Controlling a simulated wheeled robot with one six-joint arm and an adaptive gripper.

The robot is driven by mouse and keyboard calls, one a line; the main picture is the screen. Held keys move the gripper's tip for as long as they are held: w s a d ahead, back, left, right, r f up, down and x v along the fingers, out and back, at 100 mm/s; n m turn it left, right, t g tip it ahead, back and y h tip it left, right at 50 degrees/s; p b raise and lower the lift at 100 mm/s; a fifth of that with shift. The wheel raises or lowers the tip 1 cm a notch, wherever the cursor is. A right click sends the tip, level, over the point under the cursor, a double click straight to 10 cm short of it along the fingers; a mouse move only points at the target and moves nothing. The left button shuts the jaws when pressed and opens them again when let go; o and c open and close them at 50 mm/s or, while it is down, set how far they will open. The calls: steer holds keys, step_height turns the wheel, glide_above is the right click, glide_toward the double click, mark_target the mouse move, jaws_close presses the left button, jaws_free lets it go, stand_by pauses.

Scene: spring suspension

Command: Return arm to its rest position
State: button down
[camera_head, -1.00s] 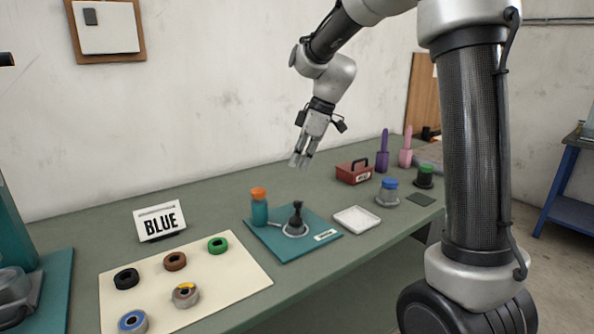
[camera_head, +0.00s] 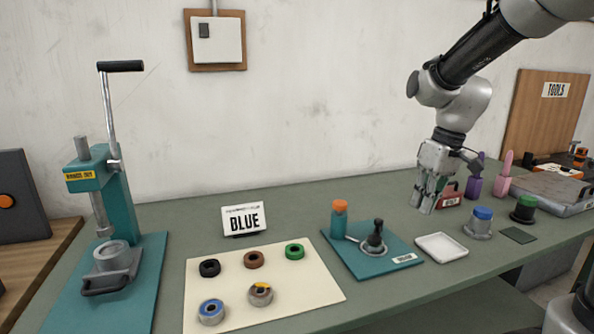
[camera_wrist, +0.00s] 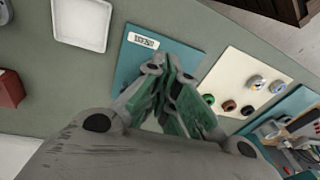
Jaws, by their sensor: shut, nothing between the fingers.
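My gripper (camera_head: 425,205) hangs from my arm on the right side of the head view, fingers pointing down, in front of the red box (camera_head: 449,195). In the wrist view my gripper (camera_wrist: 165,75) shows its fingers close together with green inner pads. I see nothing held. Below the fingers in the wrist view are the teal mat (camera_wrist: 136,61) with its white label and the cream sheet (camera_wrist: 240,65).
The bench holds a teal lever press (camera_head: 110,200), a BLUE sign (camera_head: 245,219), several coloured rings on the cream sheet (camera_head: 300,285), a bottle (camera_head: 339,220), a white tray (camera_head: 441,247) and blue-topped (camera_head: 480,222) and green-topped (camera_head: 525,207) pieces.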

steer(key=s+d+r+m+t+h, duration=0.1)
steer(key=s+d+r+m+t, duration=0.1)
steer(key=s, duration=0.7)
steer(key=s+d+r+m+t+h, duration=0.1)
steer(key=s+d+r+m, duration=0.1)
steer(key=s+d, duration=0.3)
steer(key=s, duration=0.4)
steer(key=shift+s+d+r+m+t, duration=0.2)
steer(key=shift+s+m+t, duration=0.1)
steer(key=shift+s+t, duration=0.1)
